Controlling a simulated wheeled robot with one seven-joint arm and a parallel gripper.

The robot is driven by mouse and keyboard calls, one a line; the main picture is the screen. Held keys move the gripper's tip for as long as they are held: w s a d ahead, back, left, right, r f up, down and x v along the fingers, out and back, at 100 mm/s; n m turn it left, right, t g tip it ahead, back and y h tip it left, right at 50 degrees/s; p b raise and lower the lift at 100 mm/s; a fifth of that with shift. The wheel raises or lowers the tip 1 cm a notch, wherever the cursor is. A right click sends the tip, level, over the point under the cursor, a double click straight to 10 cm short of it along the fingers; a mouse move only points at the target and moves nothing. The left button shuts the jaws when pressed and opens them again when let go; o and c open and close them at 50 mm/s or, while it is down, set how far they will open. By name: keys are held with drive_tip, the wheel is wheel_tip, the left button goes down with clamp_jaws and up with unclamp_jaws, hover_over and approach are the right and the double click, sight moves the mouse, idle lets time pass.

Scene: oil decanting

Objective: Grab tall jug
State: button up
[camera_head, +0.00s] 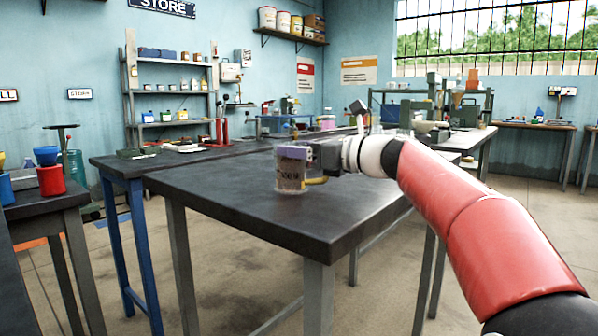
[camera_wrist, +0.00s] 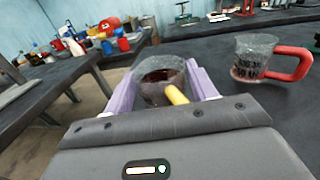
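A grey, see-through jug (camera_head: 290,174) with a yellow handle stands upright near the left part of the dark table in the head view. In the wrist view this jug (camera_wrist: 158,76) sits between the two purple fingers of my gripper (camera_wrist: 160,82), with dark liquid inside and its yellow handle towards me. The fingers lie close along both sides; whether they press on it I cannot tell. In the head view my gripper (camera_head: 299,152) is level with its upper part. A second grey jug (camera_wrist: 252,58) with a red handle stands apart to the right; I cannot make it out in the head view.
The dark table (camera_head: 330,215) is bare in front of the jug. A side table at the left holds a red container (camera_head: 50,180) and a blue funnel (camera_head: 46,155). Shelves (camera_head: 172,90) and further benches stand along the back wall.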

drive_tip(key=c, duration=0.6)
drive_tip(key=shift+o, duration=0.2)
drive_tip(key=shift+r, duration=0.2)
wheel_tip(320, 180, up, 19)
drive_tip(key=p, duration=0.8)
drive_tip(key=shift+r, duration=0.3)
idle(0.9)
